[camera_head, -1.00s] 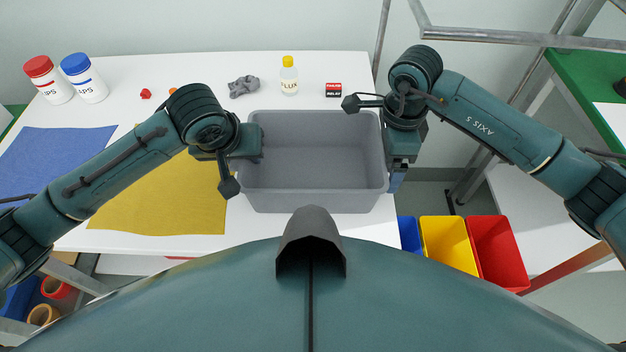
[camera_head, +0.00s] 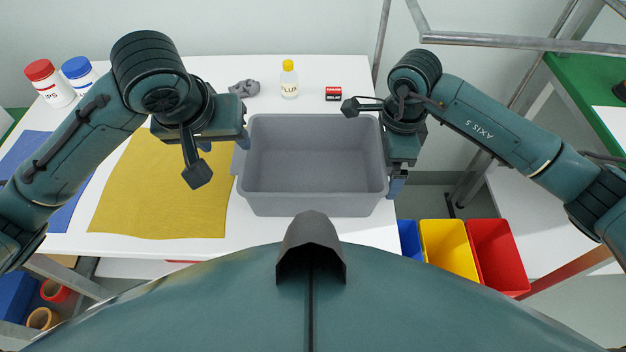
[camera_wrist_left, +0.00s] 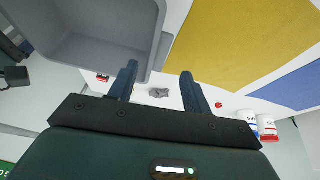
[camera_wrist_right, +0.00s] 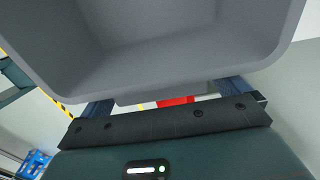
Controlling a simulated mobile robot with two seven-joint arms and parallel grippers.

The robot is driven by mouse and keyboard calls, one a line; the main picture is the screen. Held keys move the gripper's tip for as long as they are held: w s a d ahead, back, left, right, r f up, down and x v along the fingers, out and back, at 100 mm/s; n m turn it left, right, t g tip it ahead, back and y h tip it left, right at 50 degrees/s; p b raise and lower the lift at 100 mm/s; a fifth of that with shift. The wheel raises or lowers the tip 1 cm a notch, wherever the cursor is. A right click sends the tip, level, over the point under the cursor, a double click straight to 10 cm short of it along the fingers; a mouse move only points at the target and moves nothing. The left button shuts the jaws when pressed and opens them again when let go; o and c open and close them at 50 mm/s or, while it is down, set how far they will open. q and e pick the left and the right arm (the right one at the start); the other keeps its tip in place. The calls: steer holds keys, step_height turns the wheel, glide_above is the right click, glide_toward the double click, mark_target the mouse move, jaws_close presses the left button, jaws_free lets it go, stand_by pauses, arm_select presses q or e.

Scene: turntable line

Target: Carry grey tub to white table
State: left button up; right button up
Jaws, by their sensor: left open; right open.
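The grey tub (camera_head: 312,203) is empty and stands upright on a white table (camera_head: 270,228), close to its right edge. It also shows in the left wrist view (camera_wrist_left: 95,50) and the right wrist view (camera_wrist_right: 170,60). My left gripper (camera_head: 222,143) is open and empty, above and just left of the tub's left side. In the left wrist view its fingers (camera_wrist_left: 158,72) are clear of the tub's side tab. My right gripper (camera_head: 396,180) is open at the tub's right side, with a tub tab between its fingers (camera_wrist_right: 166,95); contact cannot be told.
A yellow mat (camera_head: 165,195) and a blue mat (camera_head: 65,215) lie to the left. A glue bottle (camera_head: 289,80), a relay box (camera_head: 333,93) and a grey lump (camera_head: 245,88) stand behind the tub. Yellow (camera_head: 447,245) and red (camera_head: 497,255) bins are at the lower right.

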steer(key=shift+r, duration=0.15)
arm_select(q)
steer(key=shift+s+r, duration=0.25)
steer(key=shift+r, duration=0.4)
arm_select(e)
step_height(320, 180, up, 12)
steer(key=shift+f, duration=0.1)
steer(key=shift+s+f, duration=0.1)
